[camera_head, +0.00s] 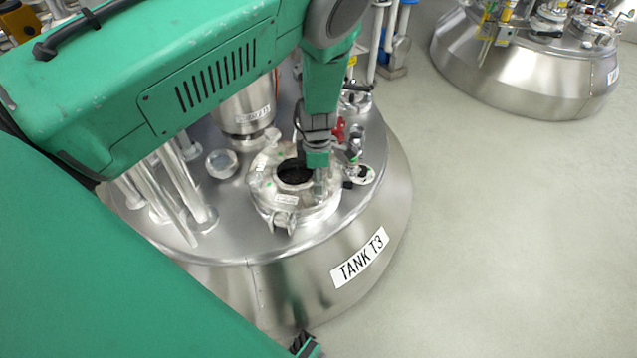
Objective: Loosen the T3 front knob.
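Tank T3 is the domed steel tank in the middle, with a "TANK T3" label (360,257) on its side. On its top is a round hatch lid (262,188) with a dark round opening in it. A small metal clamp or knob (283,222) sits at the lid's near edge, and nothing covers it. My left arm comes in from the left and bends down over the tank. Its gripper (319,180) points down at the right side of the lid, beside the opening. Its fingers are small and partly hidden, so I cannot tell what they touch. My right gripper is not identifiable.
Metal pipes (178,195) rise from the tank top on the left, near a steel cylinder (247,108). A red handle and fittings (350,150) stand just right of my gripper. Another steel tank (525,75) is at the upper right. The floor on the right is clear.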

